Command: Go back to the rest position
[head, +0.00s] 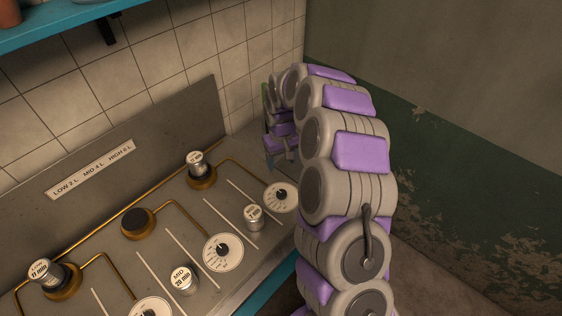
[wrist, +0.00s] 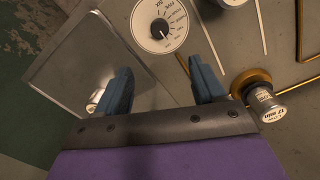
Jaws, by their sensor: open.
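My gripper shows in the wrist view (wrist: 163,88) with its two dark blue fingers spread apart and nothing between them. In the head view it is mostly hidden behind my own grey and purple arm, near the right end of the stove panel (head: 205,200). In the wrist view, a white dial (wrist: 160,24) lies beyond the fingers. A silver labelled canister (wrist: 268,104) by a brass ring is right of the right finger, apart from it. The head view shows a canister (head: 196,162) on a brass burner near the wall.
Another canister (head: 45,273) sits on the left burner, and the middle burner (head: 138,222) is bare. Canisters marked MID (head: 182,280) and unreadable (head: 253,217) stand among dials. A teal shelf (head: 60,25) overhangs at upper left. A green and grey wall (head: 460,150) stands right.

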